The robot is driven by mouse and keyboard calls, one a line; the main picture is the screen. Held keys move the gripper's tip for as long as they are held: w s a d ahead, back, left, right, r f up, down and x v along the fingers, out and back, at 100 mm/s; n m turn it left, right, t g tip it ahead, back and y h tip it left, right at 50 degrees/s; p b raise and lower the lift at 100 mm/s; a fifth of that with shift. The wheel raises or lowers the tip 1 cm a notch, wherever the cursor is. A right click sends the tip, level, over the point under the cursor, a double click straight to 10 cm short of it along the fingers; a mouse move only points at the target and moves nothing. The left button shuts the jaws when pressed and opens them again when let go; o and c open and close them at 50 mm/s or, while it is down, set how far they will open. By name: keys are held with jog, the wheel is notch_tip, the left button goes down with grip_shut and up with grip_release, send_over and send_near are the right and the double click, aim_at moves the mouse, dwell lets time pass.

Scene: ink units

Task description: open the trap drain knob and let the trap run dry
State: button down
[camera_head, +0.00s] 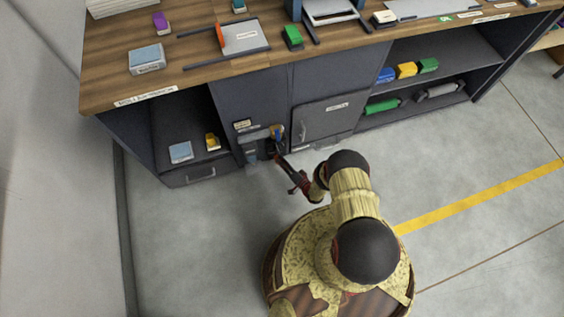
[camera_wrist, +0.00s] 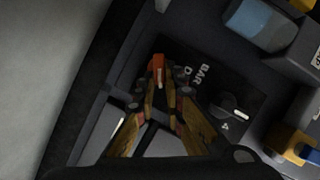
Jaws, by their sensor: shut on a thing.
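In the wrist view a small orange-red drain knob (camera_wrist: 158,68) with a pale strip shows at the tips of my gripper (camera_wrist: 165,88). The fingers are closed in on it and partly cover it. The knob stands by a dark panel (camera_wrist: 205,55) with white lettering, part of it reading "BAR". A round black dial (camera_wrist: 230,105) with a white pointer is beside the fingers. In the head view my gripper (camera_head: 275,150) reaches the low trap unit (camera_head: 254,137) on the cabinet front, and the knob is hidden there. I cannot see any liquid running.
A blue-grey container (camera_wrist: 258,24) and a yellow-and-blue part (camera_wrist: 292,142) sit close to the dial. An open shelf with a yellow item (camera_head: 212,141) lies left of the unit, a grey door (camera_head: 325,118) right. The floor (camera_head: 200,240) to the left is clear.

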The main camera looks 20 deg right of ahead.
jog(key=shift+d+f+m, duration=0.1)
jog(key=shift+m, duration=0.4)
jog(key=shift+m+t, duration=0.3)
jog(key=c, duration=1.9)
grip_release()
jog(key=shift+s, duration=0.1)
jog(key=shift+v, duration=3.7)
jog(key=shift+o, duration=0.3)
jog(key=shift+d, duration=0.15)
